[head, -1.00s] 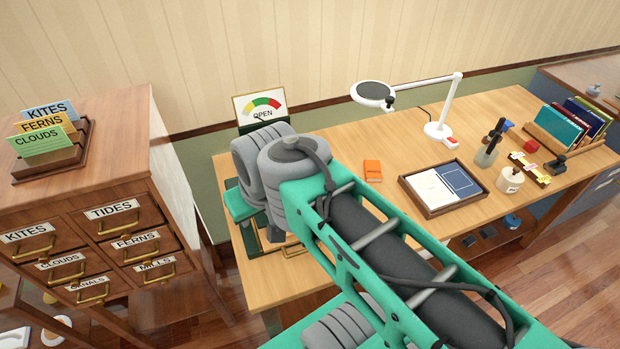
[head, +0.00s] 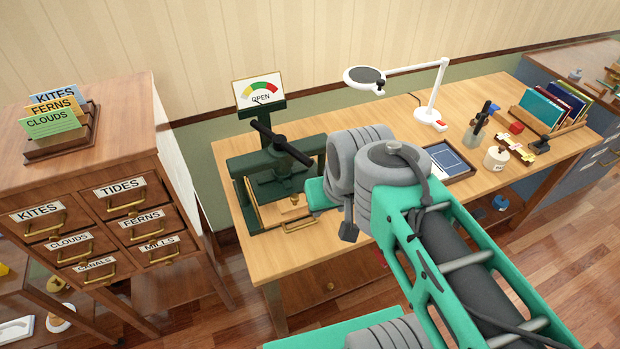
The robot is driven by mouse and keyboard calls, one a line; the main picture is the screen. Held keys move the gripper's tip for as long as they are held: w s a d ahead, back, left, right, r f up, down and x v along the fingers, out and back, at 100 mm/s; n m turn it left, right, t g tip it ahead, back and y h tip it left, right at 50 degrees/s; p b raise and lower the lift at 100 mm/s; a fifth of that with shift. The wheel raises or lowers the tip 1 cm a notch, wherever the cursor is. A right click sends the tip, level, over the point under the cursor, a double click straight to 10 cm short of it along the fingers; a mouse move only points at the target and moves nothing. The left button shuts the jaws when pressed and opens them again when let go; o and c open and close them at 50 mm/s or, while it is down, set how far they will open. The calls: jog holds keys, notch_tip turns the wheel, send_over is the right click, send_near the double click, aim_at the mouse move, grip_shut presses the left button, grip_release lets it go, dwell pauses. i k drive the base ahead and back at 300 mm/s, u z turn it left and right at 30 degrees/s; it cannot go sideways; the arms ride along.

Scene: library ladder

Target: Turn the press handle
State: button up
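The dark green press (head: 243,172) stands at the left end of the wooden desk. Its black bar handle (head: 294,151) lies across the top of the screw, slanting from upper left to lower right. A wooden board with a brass pull (head: 300,226) is at the press's base. My arm's grey and green links are just right of the press and hide part of its right side. My gripper's fingers cannot be made out.
A white lamp (head: 431,113), a tray (head: 462,174) partly behind my arm, a small jar (head: 496,158) and a book rack (head: 540,128) stand farther right on the desk. A labelled drawer cabinet (head: 115,160) stands left of the desk, with a gap between.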

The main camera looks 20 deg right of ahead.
aim_at(280, 142)
jog(key=k, duration=1)
jog(key=u, duration=0.75)
jog(key=i, duration=1)
jog(key=u, duration=0.05)
